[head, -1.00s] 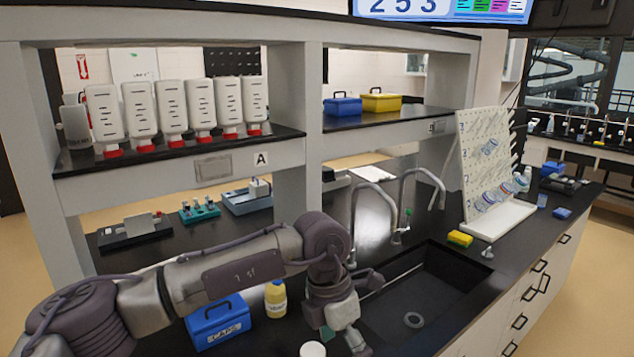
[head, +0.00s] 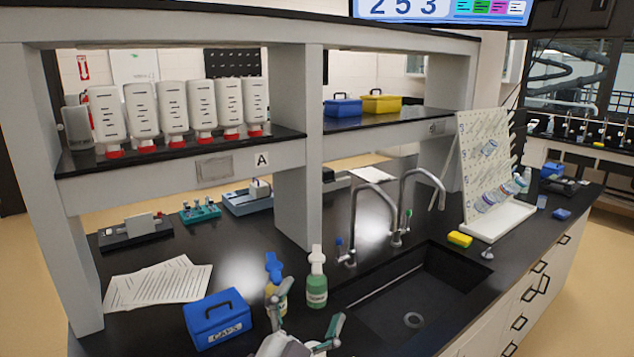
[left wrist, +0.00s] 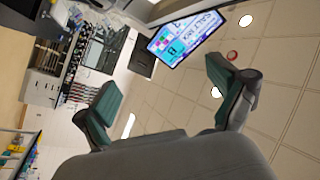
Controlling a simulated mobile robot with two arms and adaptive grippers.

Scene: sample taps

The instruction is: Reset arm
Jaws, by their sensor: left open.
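My left gripper (head: 306,311) is at the bottom middle of the head view, with its two green-padded fingers spread apart and nothing between them. In the left wrist view the same gripper (left wrist: 161,78) is open and empty, and its fingers point toward the ceiling and a wall screen. In the head view it appears in front of a blue-topped bottle (head: 282,295) and beside a green bottle with a white top (head: 317,287). The gripper partly covers the blue-topped bottle. My right gripper is not in view.
A blue caps box (head: 219,320) and paper sheets (head: 158,284) lie left of the gripper. A sink (head: 415,300) with two tall taps (head: 402,225) is to the right. A yellow sponge (head: 459,239) and a drying rack (head: 480,180) stand beyond. A shelf post (head: 297,205) rises behind.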

